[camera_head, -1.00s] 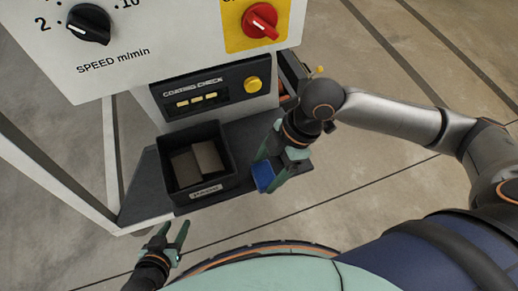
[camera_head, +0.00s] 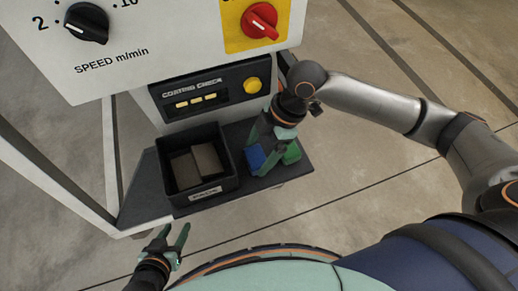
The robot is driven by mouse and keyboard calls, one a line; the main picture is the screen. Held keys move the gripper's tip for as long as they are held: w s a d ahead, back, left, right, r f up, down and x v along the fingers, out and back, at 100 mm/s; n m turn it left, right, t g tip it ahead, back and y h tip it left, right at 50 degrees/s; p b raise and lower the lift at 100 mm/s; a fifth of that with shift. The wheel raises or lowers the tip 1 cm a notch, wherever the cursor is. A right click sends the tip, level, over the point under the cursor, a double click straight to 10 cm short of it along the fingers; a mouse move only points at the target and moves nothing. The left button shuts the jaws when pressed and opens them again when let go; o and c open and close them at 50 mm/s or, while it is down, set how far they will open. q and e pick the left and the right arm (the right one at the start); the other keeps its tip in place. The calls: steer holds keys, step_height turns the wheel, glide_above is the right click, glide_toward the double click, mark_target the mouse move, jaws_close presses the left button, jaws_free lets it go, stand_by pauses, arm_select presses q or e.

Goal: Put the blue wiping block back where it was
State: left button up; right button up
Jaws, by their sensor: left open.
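The blue wiping block (camera_head: 255,157) is between the fingers of my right gripper (camera_head: 262,158), low over the dark shelf (camera_head: 227,193), just right of the black bin. I cannot tell whether its underside touches the shelf. The fingers hide part of the block. My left gripper (camera_head: 173,241) is open and empty, in front of the shelf at the lower left.
A green block (camera_head: 291,152) sits on the shelf right beside my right gripper. The black bin (camera_head: 203,197) holds brownish pieces. Behind are the coating check panel (camera_head: 205,92), a yellow button (camera_head: 252,85), a red knob (camera_head: 260,20) and a black speed dial (camera_head: 87,24).

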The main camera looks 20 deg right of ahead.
steer(key=shift+o, duration=0.8)
steer(key=shift+r, duration=0.3)
steer(key=shift+d+r, duration=0.2)
steer(key=shift+r, duration=0.35)
steer(key=d, duration=1.2)
steer(key=shift+f, duration=0.15)
steer(key=shift+w, duration=0.15)
steer(key=shift+c, duration=0.4)
stand_by(0.4)
